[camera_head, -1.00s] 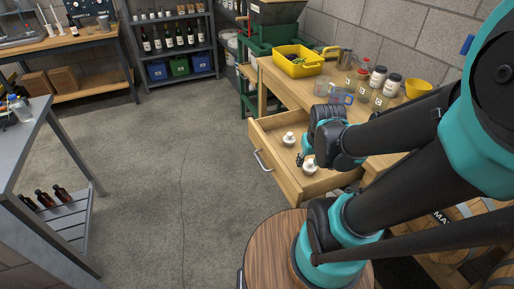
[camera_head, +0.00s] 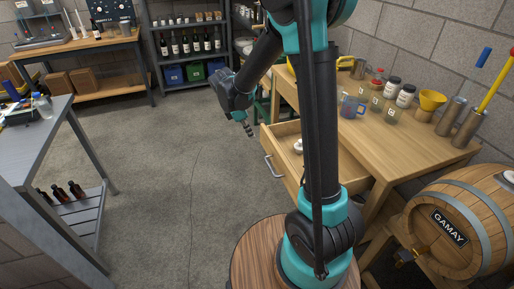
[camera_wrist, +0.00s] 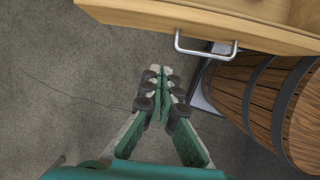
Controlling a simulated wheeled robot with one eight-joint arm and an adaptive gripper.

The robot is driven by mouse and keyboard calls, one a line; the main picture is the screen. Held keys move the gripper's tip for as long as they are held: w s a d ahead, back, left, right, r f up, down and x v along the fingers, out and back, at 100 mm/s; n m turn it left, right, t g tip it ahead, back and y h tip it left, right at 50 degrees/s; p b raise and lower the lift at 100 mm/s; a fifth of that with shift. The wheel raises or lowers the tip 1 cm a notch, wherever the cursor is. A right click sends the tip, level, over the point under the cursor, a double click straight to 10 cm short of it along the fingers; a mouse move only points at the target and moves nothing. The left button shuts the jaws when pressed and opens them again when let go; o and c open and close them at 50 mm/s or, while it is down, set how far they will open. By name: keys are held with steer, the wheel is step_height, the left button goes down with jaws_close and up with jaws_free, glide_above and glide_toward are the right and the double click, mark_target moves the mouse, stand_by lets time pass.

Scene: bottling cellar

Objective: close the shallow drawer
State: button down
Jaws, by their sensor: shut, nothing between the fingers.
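The shallow drawer (camera_head: 284,180) stands pulled out from the wooden workbench, with a silver bar handle (camera_head: 273,166) on its front. A small white item (camera_head: 298,146) lies inside it; my arm hides part of the drawer's interior. In the wrist view the drawer front (camera_wrist: 200,18) and handle (camera_wrist: 206,46) show at the top. My gripper (camera_head: 251,133) is in the air just beyond the drawer's front left corner, apart from it. In the wrist view my gripper (camera_wrist: 160,72) is shut and empty, with floor beneath it and the handle ahead to the right.
A barrel labelled Gamay (camera_head: 459,226) stands at the right. Jars (camera_head: 391,89), a yellow funnel (camera_head: 431,101) and metal cylinders (camera_head: 450,117) stand on the workbench (camera_head: 400,140). A grey table (camera_head: 38,140) is at the left. The floor (camera_head: 175,190) between is open.

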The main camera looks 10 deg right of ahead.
steer(key=w+d+f, duration=0.2)
steer(key=d+f, duration=0.4)
steer(key=f, duration=0.3)
steer(key=shift+d+f+n, duration=0.2)
steer(key=shift+n, duration=0.2)
steer(key=shift+d, duration=0.1)
steer(key=w+d, duration=0.2)
steer(key=d, duration=0.7)
steer(key=w+d, duration=0.2)
steer(key=d, duration=0.7)
steer(key=w+d, duration=0.2)
steer(key=d, duration=0.8)
